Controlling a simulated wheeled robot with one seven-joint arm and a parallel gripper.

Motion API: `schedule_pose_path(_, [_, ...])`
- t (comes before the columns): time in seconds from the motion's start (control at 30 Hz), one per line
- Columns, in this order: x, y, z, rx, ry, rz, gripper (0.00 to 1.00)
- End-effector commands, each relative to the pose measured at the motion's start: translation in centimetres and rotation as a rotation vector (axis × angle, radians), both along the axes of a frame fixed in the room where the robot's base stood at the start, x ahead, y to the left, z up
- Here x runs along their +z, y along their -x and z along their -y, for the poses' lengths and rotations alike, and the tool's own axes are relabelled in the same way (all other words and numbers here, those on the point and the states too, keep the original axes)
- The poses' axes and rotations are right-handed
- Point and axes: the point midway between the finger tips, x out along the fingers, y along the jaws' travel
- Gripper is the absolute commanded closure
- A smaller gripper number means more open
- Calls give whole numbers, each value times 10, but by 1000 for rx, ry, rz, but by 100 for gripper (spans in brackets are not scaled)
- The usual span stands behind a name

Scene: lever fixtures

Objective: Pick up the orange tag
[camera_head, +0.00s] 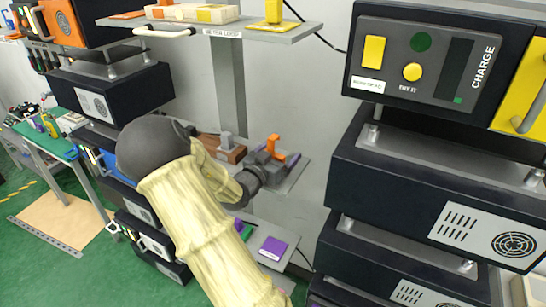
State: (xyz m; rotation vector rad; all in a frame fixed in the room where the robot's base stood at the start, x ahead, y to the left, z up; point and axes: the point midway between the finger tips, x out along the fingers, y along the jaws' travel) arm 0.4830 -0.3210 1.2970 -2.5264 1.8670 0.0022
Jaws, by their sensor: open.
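A small orange piece (273,144), which looks like the orange tag, stands up from a grey shelf (290,180) in the middle of the view. My arm in its pale yellow sleeve reaches up from the bottom and bends right to the shelf. My dark grey gripper (268,160) is open right at the orange piece. The gripper hides the lower part of the piece. I cannot tell whether the fingers touch it or stand around it.
A brown block with a grey lever (230,150) sits left of the gripper, and a purple item lies just right of it. A grey post (228,90) and upper shelf (215,28) stand behind. A black charge panel (425,60) and dark units fill the right.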

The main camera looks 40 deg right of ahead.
Motion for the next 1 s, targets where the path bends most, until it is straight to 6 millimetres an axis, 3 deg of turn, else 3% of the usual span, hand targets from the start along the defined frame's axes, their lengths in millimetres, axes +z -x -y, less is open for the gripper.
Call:
schedule_pose_path(0.4, [0, 0, -1, 1, 0, 1, 11])
schedule_pose_path(0.43, [0, 0, -1, 1, 0, 1, 13])
schedule_pose_path(0.67, [0, 0, -1, 1, 1, 1, 58])
schedule_pose_path(1.0, [0, 0, -1, 1, 0, 2, 59])
